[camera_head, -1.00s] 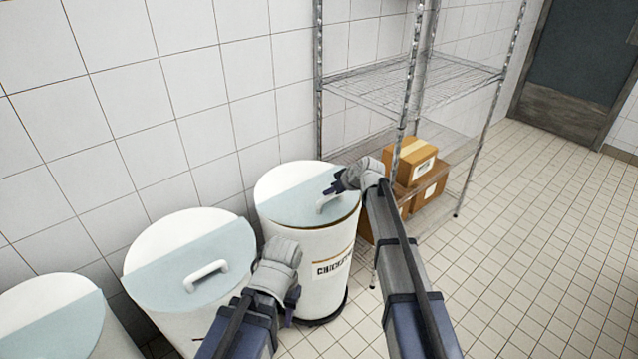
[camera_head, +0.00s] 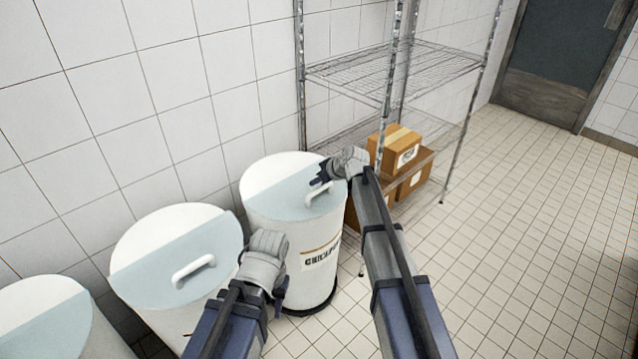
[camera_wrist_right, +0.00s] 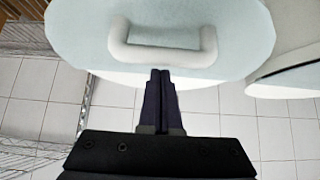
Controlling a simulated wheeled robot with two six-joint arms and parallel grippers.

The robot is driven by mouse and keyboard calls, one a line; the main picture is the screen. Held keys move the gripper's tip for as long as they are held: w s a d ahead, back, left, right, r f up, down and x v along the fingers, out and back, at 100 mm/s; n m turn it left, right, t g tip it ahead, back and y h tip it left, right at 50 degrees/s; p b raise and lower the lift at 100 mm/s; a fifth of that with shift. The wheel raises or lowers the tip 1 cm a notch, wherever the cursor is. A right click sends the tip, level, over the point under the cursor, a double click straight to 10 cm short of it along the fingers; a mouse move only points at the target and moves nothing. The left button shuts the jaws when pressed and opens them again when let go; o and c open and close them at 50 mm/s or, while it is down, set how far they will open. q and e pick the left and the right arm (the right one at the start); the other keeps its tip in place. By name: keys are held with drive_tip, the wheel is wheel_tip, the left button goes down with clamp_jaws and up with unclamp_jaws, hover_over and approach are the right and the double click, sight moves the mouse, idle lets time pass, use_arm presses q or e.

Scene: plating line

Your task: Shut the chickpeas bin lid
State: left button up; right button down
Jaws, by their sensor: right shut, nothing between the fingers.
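The chickpeas bin (camera_head: 290,238) is a white drum with a partly hidden label on its front, the rightmost of the bins. Its lid (camera_head: 278,196), with a white back half and a pale blue front half, lies flat on the rim with no gap that I can see. The white lid handle (camera_head: 318,194) also shows in the right wrist view (camera_wrist_right: 162,54). My right gripper (camera_head: 318,176) is shut and empty, its fingertips (camera_wrist_right: 160,74) close by the handle but not around it. My left gripper (camera_head: 279,290) hangs in front of the bin, its fingers mostly hidden.
Two similar lidded bins stand to the left, a middle one (camera_head: 150,285) and a far-left one (camera_head: 70,335). A wire shelf (camera_head: 390,75) with cardboard boxes (camera_head: 396,148) stands at the right behind my right arm. Tiled floor (camera_head: 520,240) is clear further right.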

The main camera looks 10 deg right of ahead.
drive_tip(key=shift+w+a+r, duration=0.25)
drive_tip(key=shift+w+a, duration=0.25)
drive_tip(key=shift+w, duration=0.35)
drive_tip(key=shift+s+r+p, duration=0.1)
drive_tip(key=shift+r+p, duration=0.5)
drive_tip(key=shift+p, duration=0.2)
drive_tip(key=p+v, duration=0.6)
drive_tip(key=v, duration=0.2)
drive_tip(key=shift+s+d, duration=0.2)
drive_tip(key=shift+s, duration=0.15)
drive_tip(key=shift+r, duration=0.15)
